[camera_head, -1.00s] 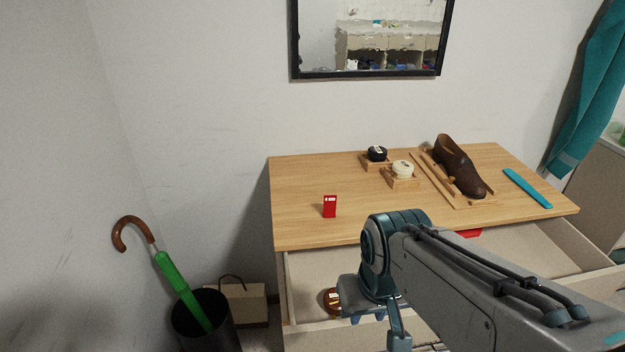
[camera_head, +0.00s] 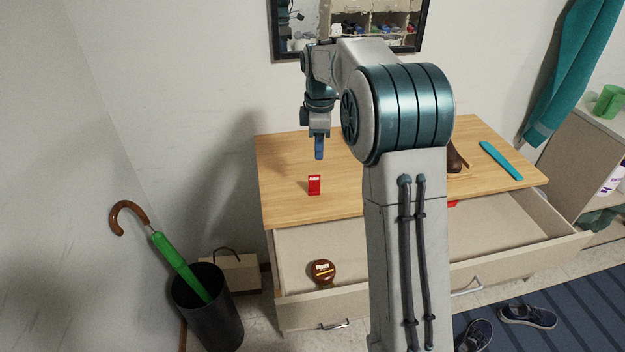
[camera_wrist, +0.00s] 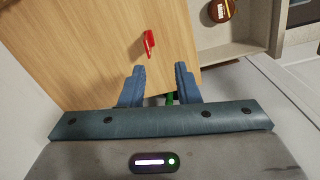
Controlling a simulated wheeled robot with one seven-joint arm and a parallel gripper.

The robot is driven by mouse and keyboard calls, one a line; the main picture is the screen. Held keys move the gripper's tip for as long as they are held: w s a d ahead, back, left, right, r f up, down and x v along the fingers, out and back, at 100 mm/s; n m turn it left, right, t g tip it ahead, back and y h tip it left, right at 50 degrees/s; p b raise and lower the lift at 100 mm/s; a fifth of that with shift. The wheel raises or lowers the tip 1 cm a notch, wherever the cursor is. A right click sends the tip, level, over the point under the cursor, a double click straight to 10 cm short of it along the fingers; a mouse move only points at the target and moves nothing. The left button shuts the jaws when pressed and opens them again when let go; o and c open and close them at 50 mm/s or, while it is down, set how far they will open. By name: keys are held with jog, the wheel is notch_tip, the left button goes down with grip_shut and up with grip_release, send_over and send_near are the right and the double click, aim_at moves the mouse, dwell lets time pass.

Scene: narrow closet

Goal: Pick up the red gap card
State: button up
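The red gap card (camera_head: 314,185) stands upright on the wooden top of the dresser, near its front left part. It has a small white patch near its top. In the wrist view the red card (camera_wrist: 149,43) lies beyond my fingertips, slightly left of the middle. My gripper (camera_head: 319,150) is above the dresser top, behind and above the card, pointing down. In the wrist view my gripper (camera_wrist: 160,70) shows two blue fingers apart with nothing between them. The card is not touching the fingers.
The dresser top (camera_head: 285,160) has clear wood around the card. The drawer (camera_head: 400,245) below is open and holds a round brown tin (camera_head: 321,272). A teal strip (camera_head: 501,160) lies at the right. A black bin (camera_head: 212,310) with a green umbrella stands left.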

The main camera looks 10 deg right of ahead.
jog(key=w+f+n, duration=0.1)
jog(key=w, duration=0.1)
jog(key=p, duration=0.1)
send_over(314, 190)
jog(key=shift+n, duration=0.3)
jog(key=f, duration=0.8)
jog(key=shift+d+f, duration=0.2)
jog(key=shift+d, duration=0.1)
jog(key=shift+w+a+f+p, duration=0.15)
jog(key=shift+f+p, duration=0.25)
jog(key=shift+f, duration=1)
jog(key=shift+a+f+p, duration=0.1)
jog(key=shift+f+p, duration=0.25)
jog(key=shift+f, duration=1)
jog(key=shift+c, duration=0.3)
grip_shut()
